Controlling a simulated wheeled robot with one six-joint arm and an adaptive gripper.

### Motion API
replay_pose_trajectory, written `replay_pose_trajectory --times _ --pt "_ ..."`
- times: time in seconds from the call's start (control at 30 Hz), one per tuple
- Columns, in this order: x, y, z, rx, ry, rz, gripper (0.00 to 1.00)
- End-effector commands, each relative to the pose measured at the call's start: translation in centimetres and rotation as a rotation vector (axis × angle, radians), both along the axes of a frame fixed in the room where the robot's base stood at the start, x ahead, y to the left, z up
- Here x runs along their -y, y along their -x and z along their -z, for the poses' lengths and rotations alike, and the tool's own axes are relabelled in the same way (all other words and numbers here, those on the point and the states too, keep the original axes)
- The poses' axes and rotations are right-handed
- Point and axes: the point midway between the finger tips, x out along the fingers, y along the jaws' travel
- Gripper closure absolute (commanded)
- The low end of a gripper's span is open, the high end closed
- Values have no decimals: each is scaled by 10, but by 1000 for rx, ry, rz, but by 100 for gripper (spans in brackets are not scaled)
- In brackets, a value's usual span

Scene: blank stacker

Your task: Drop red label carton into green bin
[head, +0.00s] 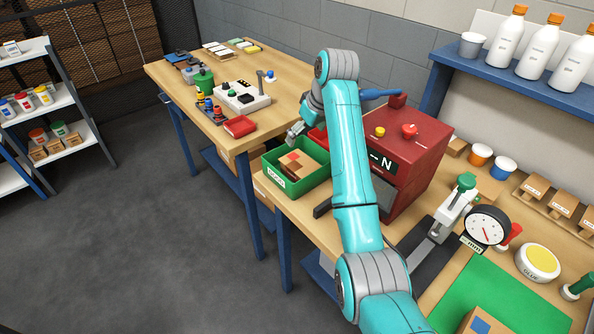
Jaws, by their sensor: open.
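The green bin (274,186) stands on the near workbench, left of the red machine, with a white label on its front. A brown carton with a red label (292,164) lies inside the bin. My gripper (292,139) is open above the back of the bin, apart from the carton as far as I can tell. Its fingertips are small in this view. Another carton with a blue label (483,322) sits at the bottom edge, on the green mat.
A red machine (410,150) stands right beside my arm. A dial gauge (487,228) and glue tub (538,262) are at the right. A blue shelf (500,74) holds white bottles. A second bench (170,72) with a red tray (240,126) stands behind.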

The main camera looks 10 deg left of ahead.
Motion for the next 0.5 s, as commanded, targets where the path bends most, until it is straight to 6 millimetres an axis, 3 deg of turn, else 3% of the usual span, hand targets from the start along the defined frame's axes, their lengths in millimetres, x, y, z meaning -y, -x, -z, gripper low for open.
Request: replay_pose_trajectory --times 0.3,0.5 --pt "15 11 -45 3 -1 1 0" --pt "19 14 -57 1 -1 0 0"
